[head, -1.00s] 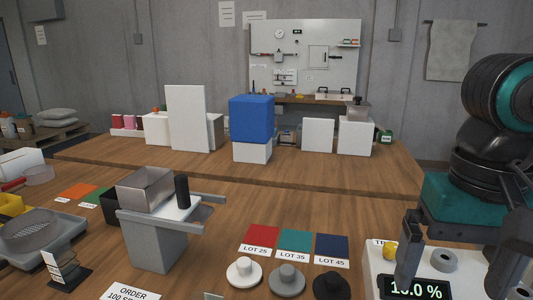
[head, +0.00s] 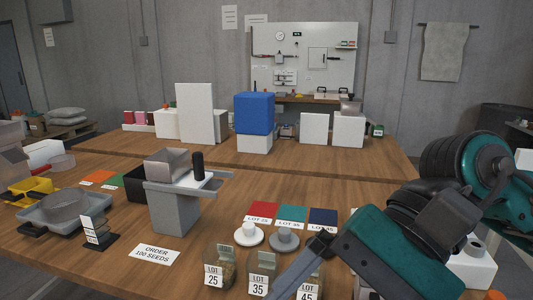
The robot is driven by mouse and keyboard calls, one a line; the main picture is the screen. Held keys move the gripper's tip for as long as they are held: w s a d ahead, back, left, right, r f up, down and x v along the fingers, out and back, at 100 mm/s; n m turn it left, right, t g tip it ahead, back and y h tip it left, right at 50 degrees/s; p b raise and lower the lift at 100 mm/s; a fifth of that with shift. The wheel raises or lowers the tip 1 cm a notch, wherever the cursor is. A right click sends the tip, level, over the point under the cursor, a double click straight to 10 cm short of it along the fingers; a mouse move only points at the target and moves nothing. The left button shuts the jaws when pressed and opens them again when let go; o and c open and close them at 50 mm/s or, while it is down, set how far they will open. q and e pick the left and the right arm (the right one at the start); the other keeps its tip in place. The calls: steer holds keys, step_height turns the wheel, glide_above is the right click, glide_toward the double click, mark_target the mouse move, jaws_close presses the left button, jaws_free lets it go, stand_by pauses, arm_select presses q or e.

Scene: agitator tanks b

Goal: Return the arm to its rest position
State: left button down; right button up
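My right arm comes in from the right, with teal and dark links. Its gripper (head: 325,285) points down to the left at the lower edge of the head view. One grey finger shows at the far end of the palm, so the gripper looks open. The other finger is mostly hidden or out of frame. I see nothing held. The grey finger passes in front of the jar marked 45 (head: 310,292) in the picture; I cannot tell whether they touch. My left gripper is not in view.
Jars marked 25 (head: 219,268) and 35 (head: 262,272) stand at the front edge of view. Behind them are a white lid (head: 249,235) and a grey lid (head: 284,240). A blue box (head: 254,113) stands farther back.

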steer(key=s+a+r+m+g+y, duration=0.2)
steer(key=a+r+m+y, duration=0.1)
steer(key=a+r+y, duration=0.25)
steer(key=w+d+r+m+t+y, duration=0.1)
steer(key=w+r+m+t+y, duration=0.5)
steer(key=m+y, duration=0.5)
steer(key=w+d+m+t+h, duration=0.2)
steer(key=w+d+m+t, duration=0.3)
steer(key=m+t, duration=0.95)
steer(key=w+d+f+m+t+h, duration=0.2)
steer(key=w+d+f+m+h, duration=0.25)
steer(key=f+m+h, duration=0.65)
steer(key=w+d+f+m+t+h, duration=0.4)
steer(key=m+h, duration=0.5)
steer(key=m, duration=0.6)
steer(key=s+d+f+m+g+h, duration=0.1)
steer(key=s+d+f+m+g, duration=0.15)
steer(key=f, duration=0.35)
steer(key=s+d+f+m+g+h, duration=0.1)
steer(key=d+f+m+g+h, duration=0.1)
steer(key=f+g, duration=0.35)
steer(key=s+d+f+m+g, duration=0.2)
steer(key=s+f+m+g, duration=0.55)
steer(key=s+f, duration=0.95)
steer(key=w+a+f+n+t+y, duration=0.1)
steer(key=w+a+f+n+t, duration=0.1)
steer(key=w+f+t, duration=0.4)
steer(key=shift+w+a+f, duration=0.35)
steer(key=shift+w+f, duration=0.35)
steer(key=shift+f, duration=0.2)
